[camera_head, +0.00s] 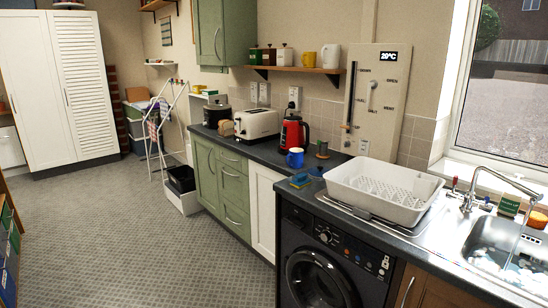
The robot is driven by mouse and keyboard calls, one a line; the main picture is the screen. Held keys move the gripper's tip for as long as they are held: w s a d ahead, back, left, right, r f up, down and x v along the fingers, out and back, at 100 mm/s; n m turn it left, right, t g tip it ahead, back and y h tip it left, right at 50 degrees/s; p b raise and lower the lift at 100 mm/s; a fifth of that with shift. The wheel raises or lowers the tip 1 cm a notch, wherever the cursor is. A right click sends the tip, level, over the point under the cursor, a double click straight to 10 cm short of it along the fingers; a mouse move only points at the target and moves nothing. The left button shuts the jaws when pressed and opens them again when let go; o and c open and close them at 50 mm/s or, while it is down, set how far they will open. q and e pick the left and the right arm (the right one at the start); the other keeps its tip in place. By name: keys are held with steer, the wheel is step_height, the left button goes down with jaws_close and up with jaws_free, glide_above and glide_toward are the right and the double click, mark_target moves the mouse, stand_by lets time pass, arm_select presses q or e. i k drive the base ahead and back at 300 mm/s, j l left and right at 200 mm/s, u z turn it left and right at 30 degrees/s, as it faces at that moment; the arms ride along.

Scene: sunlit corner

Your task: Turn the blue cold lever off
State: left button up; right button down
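A chrome tap (470,194) stands behind the sink at the right, its curved spout reaching over the basin (490,245). A small red-tipped lever (455,184) is on the tap's left side. A small part on the tap's right side (487,203) may be the blue cold lever, but its colour and angle are too small to tell. A pale line runs from the spout end down into the basin and looks like running water. Neither of my grippers is in view.
A white dish rack (382,190) stands left of the tap on the draining board. A green-labelled pot (508,206) and a yellow thing (537,219) are right of the tap. A wall panel (375,100) with a 20°C display hangs behind. The grey floor (130,230) is largely clear.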

mark_target(485, 207)
steer(key=i, duration=0.65)
steer(key=i+z, duration=0.15)
steer(key=z, duration=0.25)
steer(key=i+j+z, duration=0.1)
steer(key=z, duration=0.25)
steer(key=i+j+z, duration=0.15)
steer(key=z, duration=1.3)
